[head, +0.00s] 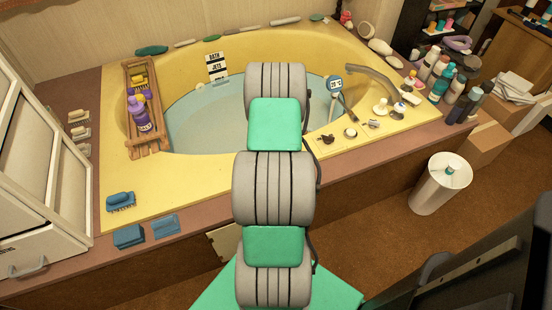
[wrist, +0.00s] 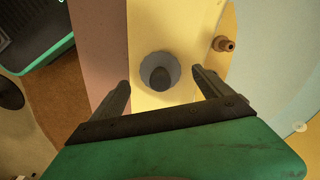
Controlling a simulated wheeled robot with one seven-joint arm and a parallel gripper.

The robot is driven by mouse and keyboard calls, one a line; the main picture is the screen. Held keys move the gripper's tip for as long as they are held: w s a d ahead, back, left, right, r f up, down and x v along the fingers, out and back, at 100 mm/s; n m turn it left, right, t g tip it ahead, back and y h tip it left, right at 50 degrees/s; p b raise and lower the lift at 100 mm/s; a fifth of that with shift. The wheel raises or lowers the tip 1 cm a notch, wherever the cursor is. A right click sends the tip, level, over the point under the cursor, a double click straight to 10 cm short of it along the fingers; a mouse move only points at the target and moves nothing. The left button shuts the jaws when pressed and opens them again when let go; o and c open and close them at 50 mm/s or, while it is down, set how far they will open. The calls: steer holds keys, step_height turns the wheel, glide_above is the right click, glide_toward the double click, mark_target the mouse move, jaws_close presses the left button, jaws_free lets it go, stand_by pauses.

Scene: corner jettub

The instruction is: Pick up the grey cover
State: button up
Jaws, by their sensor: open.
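In the wrist view, a round grey piece with a darker knob in its middle, which looks like the grey cover (wrist: 147,63), sits on the yellow tub rim (wrist: 180,20). My gripper (wrist: 161,80) is open, with one finger on each side of the grey cover and a gap to it on both sides. Nothing is held. I cannot tell how far above the rim the fingertips are. In the head view my arm crosses the middle of the tub and hides my gripper; I cannot make out the grey cover there.
Small items, including a dark brown one (head: 326,138), lie on the tub's front right corner. Bottles (head: 440,85) crowd the right ledge. A wooden rack (head: 133,80) lies across the left side.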

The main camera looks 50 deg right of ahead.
step_height(320, 180, down, 3)
steer(key=shift+r, duration=0.1)
steer(key=c, duration=1.5)
